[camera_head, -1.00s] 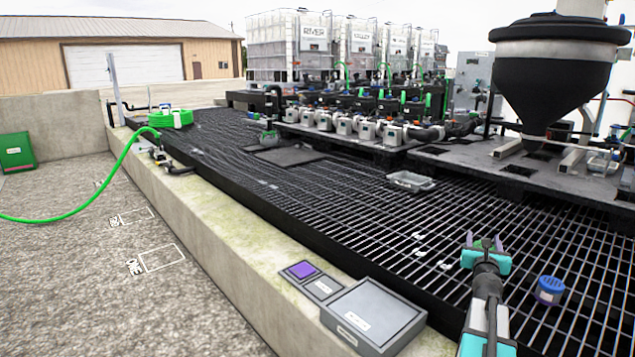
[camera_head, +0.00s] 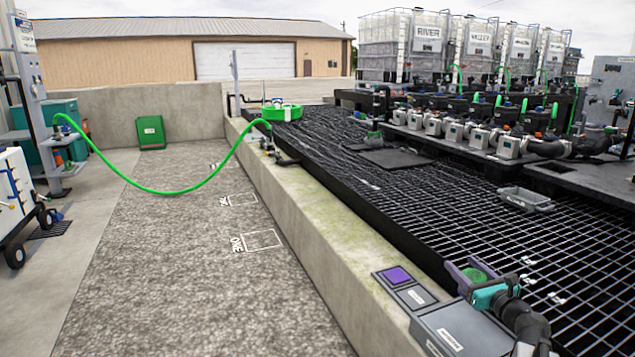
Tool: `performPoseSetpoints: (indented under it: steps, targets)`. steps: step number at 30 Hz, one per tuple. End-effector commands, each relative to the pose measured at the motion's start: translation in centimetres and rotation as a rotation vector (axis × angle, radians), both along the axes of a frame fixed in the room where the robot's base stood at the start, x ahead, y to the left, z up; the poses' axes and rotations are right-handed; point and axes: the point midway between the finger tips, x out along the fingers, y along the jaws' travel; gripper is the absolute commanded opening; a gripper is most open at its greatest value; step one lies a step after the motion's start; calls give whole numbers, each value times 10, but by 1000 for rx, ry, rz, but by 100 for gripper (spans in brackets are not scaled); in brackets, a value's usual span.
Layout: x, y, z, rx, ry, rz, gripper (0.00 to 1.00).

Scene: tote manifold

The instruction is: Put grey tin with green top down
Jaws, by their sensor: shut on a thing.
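My gripper (camera_head: 474,280), with one purple and one teal finger, is at the lower right of the head view. It is shut on the grey tin with green top (camera_head: 479,271). Only the green top shows clearly between the fingers; the tin's body is mostly hidden. The gripper is just beyond the grey box on the wall's edge, in front of the black grating (camera_head: 395,205). I cannot tell how high the tin is held.
A grey box (camera_head: 455,330) and a small panel with a purple square (camera_head: 397,276) sit along the concrete wall (camera_head: 310,225). A grey tray (camera_head: 525,199) lies on the grating. Small white pieces (camera_head: 528,279) lie right of my gripper. A green hose (camera_head: 165,192) hangs over the gravel.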

Motion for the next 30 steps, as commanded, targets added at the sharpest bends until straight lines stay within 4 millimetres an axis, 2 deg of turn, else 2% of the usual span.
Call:
performPoseSetpoints:
  steps: [1, 3, 8, 15, 19, 25, 30]
  targets:
    - [-2, 21, -1, 2, 1, 50, 29]
    - [-4, 48, -2, 4, 0, 121, 29]
    - [-15, 110, -6, 9, 0, 285, 29]
    - [-44, 192, -10, 20, 0, 522, 29]
    - [-60, 225, -11, 25, -1, 626, 29]
    - [-83, 262, -12, 32, -2, 750, 29]
    - [-83, 262, 1, 32, -2, 751, 29]
